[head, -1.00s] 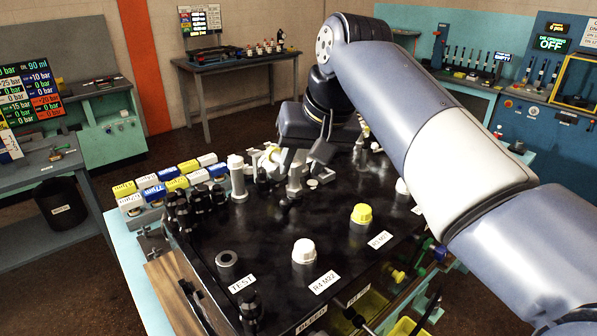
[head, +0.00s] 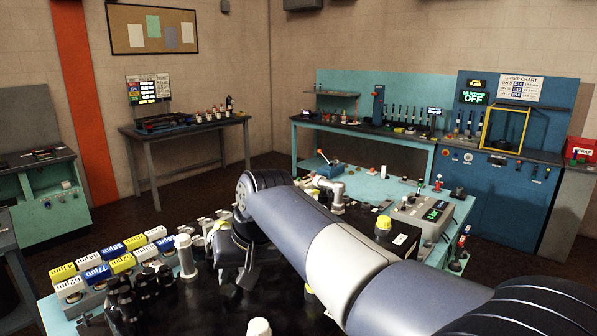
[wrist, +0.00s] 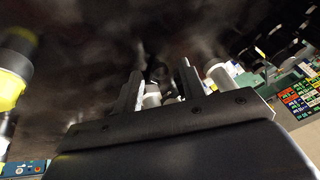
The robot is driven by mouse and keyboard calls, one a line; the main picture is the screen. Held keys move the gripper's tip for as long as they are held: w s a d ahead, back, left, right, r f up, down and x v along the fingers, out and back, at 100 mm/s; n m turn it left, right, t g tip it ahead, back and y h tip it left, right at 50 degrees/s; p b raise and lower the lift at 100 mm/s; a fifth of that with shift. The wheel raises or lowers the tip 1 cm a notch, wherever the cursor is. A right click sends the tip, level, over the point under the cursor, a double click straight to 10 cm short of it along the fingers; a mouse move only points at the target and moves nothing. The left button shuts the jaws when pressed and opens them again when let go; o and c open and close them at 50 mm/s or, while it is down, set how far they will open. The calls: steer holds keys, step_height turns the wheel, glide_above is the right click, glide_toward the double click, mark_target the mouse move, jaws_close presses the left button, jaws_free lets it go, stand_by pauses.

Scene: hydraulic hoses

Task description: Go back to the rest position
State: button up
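My arm reaches across the right half of the head view, over the black bench top (head: 215,318). My gripper is only partly seen there, low behind the wrist joints. In the wrist view my gripper (wrist: 160,70) has its two dark fingers apart. Pale cylindrical fittings (wrist: 152,97) show beyond and between the fingers; I see nothing clamped. The wrist view is strongly tilted, so the gap between fingers and fittings is hard to judge.
Labelled yellow, blue and white boxes (head: 95,276) line the bench's left edge. A grey post (head: 185,256) and a yellow cap (head: 383,223) stand near my arm. A control box (head: 421,214) sits at right. Open floor (head: 180,205) lies behind.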

steer(key=shift+a+m, duration=0.35)
steer(key=shift+m, duration=0.25)
steer(key=shift+d, duration=0.1)
steer(key=shift+d+r+n, duration=0.15)
steer(key=shift+d+n, duration=0.15)
steer(key=shift+n, duration=0.3)
steer(key=b+v, duration=0.1)
steer(key=v, duration=0.9)
steer(key=p+x, duration=0.1)
steer(key=x, duration=0.9)
steer(key=shift+a+f, duration=0.15)
steer(key=shift+f, duration=0.15)
steer(key=shift+a+r+m+h+b, duration=0.1)
steer(key=shift+a+m+h+b, duration=0.25)
steer(key=shift+m, duration=0.45)
steer(key=shift+w+a+m+t, duration=0.1)
steer(key=shift+a+m+t, duration=0.25)
steer(key=shift+m, duration=0.25)
